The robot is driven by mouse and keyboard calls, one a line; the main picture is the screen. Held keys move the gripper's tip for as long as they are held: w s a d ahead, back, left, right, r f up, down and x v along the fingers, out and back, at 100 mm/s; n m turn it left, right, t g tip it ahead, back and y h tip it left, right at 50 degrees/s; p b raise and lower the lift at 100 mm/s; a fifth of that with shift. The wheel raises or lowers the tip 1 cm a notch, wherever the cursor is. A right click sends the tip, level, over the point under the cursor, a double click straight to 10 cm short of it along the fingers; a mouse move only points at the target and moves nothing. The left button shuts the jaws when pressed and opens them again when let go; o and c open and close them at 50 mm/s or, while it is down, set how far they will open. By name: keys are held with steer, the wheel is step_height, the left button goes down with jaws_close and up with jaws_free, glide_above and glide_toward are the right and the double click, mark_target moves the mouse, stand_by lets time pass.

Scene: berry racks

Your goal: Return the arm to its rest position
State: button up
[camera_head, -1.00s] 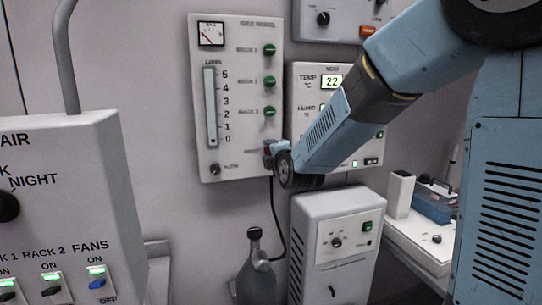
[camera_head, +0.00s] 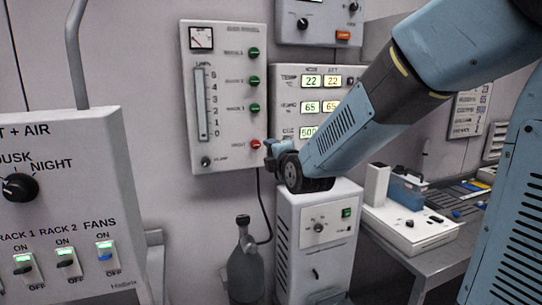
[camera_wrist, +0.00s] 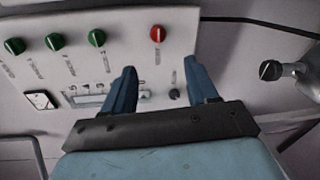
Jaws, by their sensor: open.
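My blue arm reaches from the upper right toward the wall in the head view. My gripper (camera_head: 272,152) is at its far end, close in front of the lower right corner of the gauge panel (camera_head: 222,60). In the wrist view my gripper (camera_wrist: 162,82) shows two blue fingers spread apart, with nothing between them. Beyond the fingers is the same panel with green knobs (camera_wrist: 55,41) and a red knob (camera_wrist: 158,33). I cannot tell the exact gap between fingertips and panel.
A control box (camera_head: 60,190) with switches stands at left. A gas bottle (camera_head: 245,272) and white cabinet (camera_head: 318,235) stand below the gripper. A display panel (camera_head: 290,90) hangs behind the arm. A bench (camera_head: 400,245) with equipment is at right.

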steer(key=s+d+f+m+g+h, duration=0.1)
steer(key=s+d+m+g, duration=0.2)
steer(key=s+d+m, duration=0.2)
steer(key=s+d+f+m+g+h, duration=0.1)
steer(key=s+d+m+g, duration=0.3)
steer(key=s+m, duration=0.6)
steer(key=s+d+f+m+g+h, duration=0.1)
steer(key=s+d+m+g+h, duration=0.1)
steer(key=s+d+m, duration=0.5)
steer(key=s+m+g, duration=0.1)
steer(key=s, duration=0.5)
steer(key=shift+s+d+g, duration=0.3)
steer(key=shift+s+d, duration=0.05)
steer(key=shift+s, duration=0.05)
